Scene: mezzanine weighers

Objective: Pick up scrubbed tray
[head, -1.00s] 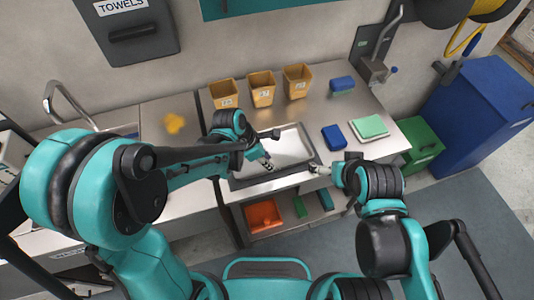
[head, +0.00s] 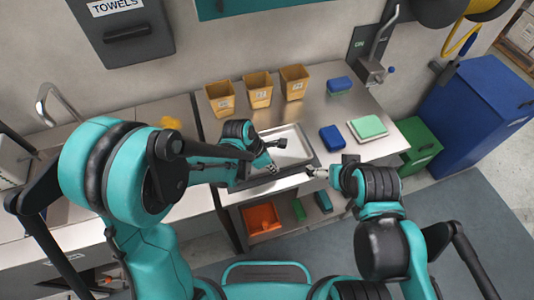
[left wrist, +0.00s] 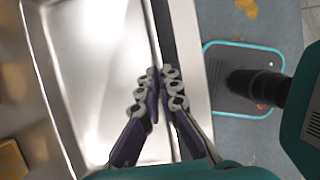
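The scrubbed tray (head: 291,142) is a shallow, shiny metal tray with a dark outer edge, lying on the steel counter in the head view. It fills much of the left wrist view (left wrist: 100,70). My left gripper (head: 273,170) is at the tray's front edge. In the left wrist view its fingertips (left wrist: 160,74) are close together, one on each side of the tray's wall, and look shut on it. My right gripper (head: 312,172) is near the tray's front right corner; its fingers are too small to judge.
Several yellow bins (head: 257,90) stand behind the tray. A blue block (head: 332,138) and a green-topped pad (head: 368,128) lie to its right. An orange bin (head: 262,218) is on the shelf below. A sink tap (head: 48,100) is at left.

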